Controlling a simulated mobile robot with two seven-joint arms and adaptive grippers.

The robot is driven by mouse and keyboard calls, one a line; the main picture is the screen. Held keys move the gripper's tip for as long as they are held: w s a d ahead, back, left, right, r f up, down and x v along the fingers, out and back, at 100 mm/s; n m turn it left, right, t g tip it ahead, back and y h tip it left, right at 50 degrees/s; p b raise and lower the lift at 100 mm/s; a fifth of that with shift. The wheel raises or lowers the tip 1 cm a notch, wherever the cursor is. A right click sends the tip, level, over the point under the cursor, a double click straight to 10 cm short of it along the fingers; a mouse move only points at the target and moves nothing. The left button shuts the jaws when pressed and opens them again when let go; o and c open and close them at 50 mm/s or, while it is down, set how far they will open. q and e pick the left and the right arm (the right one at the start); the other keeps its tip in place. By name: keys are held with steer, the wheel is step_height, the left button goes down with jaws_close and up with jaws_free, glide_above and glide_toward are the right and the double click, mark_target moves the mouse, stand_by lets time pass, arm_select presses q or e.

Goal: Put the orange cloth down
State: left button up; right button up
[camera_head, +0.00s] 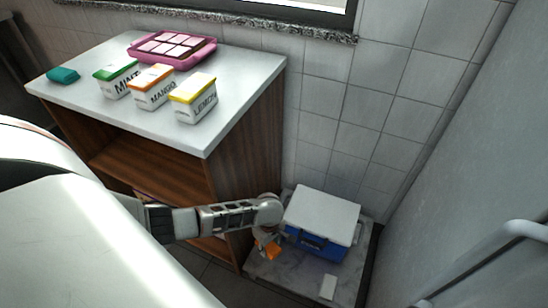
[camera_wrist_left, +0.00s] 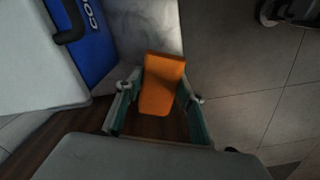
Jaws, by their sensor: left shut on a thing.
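The orange cloth (camera_wrist_left: 163,85) is between the fingers of my left gripper (camera_wrist_left: 158,108) in the left wrist view. The gripper is shut on it. In the head view the cloth (camera_head: 267,249) shows as a small orange patch below my left wrist, with the gripper (camera_head: 266,242) partly hidden by the arm. It is just left of the blue cooler, above or near the edge of the grey stone slab; I cannot tell whether it touches anything. My right gripper is in neither view.
A blue cooler with a white lid (camera_head: 322,213) stands on the stone slab (camera_head: 290,280), with a small white block (camera_head: 328,287) in front. A wooden cabinet (camera_head: 245,150) carries mint, mango (camera_head: 153,88) and lemon tubs, a pink tray (camera_head: 212,46) and a teal cloth (camera_head: 63,75).

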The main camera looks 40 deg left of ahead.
arm_select(q)
step_height(320, 180, down, 6)
steer(key=s+b, duration=0.2)
steer(key=b, duration=0.4)
glide_above(269, 265)
step_height(269, 265, down, 5)
steer(key=shift+s+f, duration=0.1)
steer(key=shift+f, duration=0.1)
steer(key=shift+w, duration=0.2)
steer(key=shift+f, duration=0.15)
step_height(269, 265, down, 4)
steer(key=shift+s+f+b, duration=0.1)
steer(key=shift+s+b, duration=0.05)
steer(key=shift+b, duration=1)
steer(key=shift+w+r, duration=0.3)
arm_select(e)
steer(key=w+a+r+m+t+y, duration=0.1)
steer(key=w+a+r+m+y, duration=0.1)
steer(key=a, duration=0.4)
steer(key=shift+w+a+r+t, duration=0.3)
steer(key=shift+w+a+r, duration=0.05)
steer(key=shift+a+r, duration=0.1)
arm_select(q)
steer(key=shift+d+f, duration=0.1)
steer(key=shift+f, duration=0.15)
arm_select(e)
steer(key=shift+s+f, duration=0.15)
